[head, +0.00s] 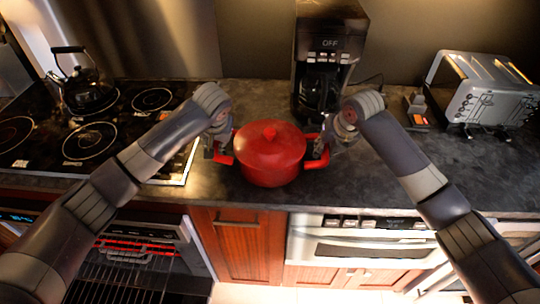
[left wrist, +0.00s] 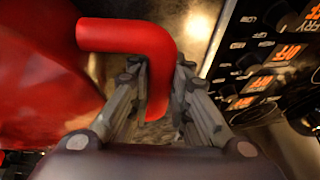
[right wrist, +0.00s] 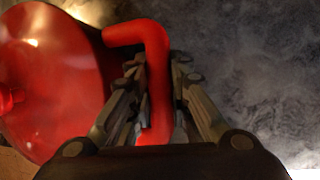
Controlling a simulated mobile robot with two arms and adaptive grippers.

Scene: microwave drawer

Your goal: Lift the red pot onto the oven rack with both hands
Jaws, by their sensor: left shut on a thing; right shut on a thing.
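The red pot (head: 268,160) with its lid on sits at the front of the dark counter, in the middle of the head view. My left gripper (head: 222,152) is at the pot's left handle and my right gripper (head: 320,152) is at its right handle. In the left wrist view the fingers (left wrist: 158,100) are shut around a red handle (left wrist: 135,38). In the right wrist view the fingers (right wrist: 155,100) are shut around the other handle (right wrist: 145,35). The oven rack (head: 120,280) shows at the lower left, in the open oven below the cooktop.
A black cooktop (head: 110,155) with a kettle (head: 85,88) lies to the left. A coffee maker (head: 325,60) stands behind the pot. A toaster (head: 490,90) stands at the back right. The counter (head: 400,185) to the right of the pot is mostly clear.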

